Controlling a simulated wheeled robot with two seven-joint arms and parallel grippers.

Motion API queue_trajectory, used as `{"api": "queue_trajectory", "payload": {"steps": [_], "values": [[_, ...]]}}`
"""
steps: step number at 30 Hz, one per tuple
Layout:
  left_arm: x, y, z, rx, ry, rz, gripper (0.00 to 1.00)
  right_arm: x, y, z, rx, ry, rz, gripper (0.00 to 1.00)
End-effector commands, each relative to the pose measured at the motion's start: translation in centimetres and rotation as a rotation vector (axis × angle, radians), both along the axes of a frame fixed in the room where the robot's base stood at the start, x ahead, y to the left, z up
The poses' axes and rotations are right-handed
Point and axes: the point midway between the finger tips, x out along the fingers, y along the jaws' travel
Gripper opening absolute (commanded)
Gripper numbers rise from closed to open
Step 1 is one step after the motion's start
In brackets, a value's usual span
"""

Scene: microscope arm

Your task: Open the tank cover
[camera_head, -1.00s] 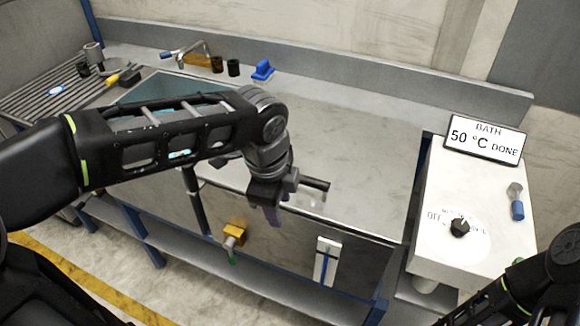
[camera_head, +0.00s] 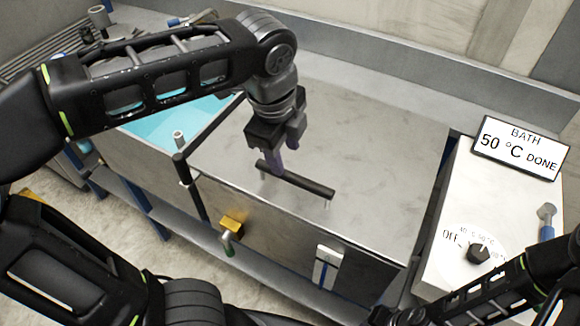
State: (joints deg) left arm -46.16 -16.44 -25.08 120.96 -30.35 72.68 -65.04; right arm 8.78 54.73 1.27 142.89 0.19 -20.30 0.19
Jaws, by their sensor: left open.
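The tank cover (camera_head: 350,135) is a flat grey metal lid lying over the right part of the tank. Its black bar handle (camera_head: 310,185) runs along the front edge of the lid. Turquoise water (camera_head: 165,125) shows in the uncovered left part of the tank, partly hidden behind my left arm. My left gripper (camera_head: 281,160) points down at the handle's left half, with its fingers open. Whether the fingers straddle the bar or only hang over it is hard to tell. My right arm comes in at the lower right, but its gripper is out of frame.
A white control box (camera_head: 455,215) with a dial (camera_head: 478,253) stands at the right, and its sign (camera_head: 519,147) reads "BATH 50 °C DONE". A yellow valve (camera_head: 231,226) and a white level gauge (camera_head: 327,267) are on the tank front. A wall stands behind.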

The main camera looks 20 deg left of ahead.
Motion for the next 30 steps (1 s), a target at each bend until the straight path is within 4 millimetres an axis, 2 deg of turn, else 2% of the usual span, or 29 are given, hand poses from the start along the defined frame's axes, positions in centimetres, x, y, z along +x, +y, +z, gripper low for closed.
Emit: {"api": "queue_trajectory", "payload": {"steps": [8,18,21,30], "values": [[0.2,0.0,-1.3,0.001,0.004,0.000,0.43,0.0,0.0,0.1,0.000,0.000,0.000,0.00],[1.2,-0.1,-6.2,0.002,0.004,-0.001,0.43,0.0,0.0,0.2,-0.001,0.001,-0.001,0.00],[1.4,-0.1,-7.2,0.001,0.003,0.000,0.43,0.0,0.0,0.2,-0.001,0.001,-0.001,0.00],[1.5,-0.1,-7.7,0.000,0.001,0.000,0.43,0.0,0.0,0.2,-0.001,0.001,-0.001,0.00]]}}
